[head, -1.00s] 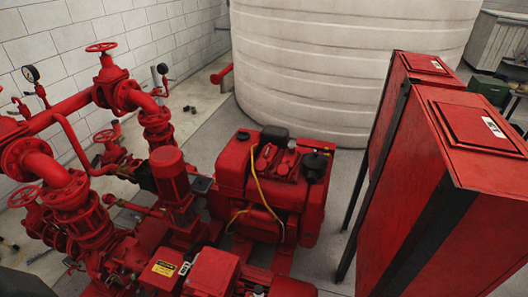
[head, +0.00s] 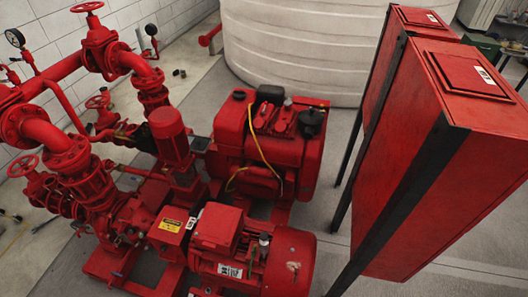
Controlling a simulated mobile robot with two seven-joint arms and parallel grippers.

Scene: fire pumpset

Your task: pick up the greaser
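I cannot make out a greaser for sure in the head view. A small upright fitting with a dark body and pale top (head: 264,241) stands on the red motor (head: 290,262) at the bottom centre; it is too small to identify. Neither of my grippers shows in the view.
Red pump piping with valves (head: 75,160) fills the left. A red engine (head: 265,150) stands at centre, before a large white tank (head: 300,45). Tall red cabinets (head: 420,170) on black legs block the right. A cluttered bench (head: 485,45) is at far right. Bare floor (head: 345,190) lies between engine and cabinets.

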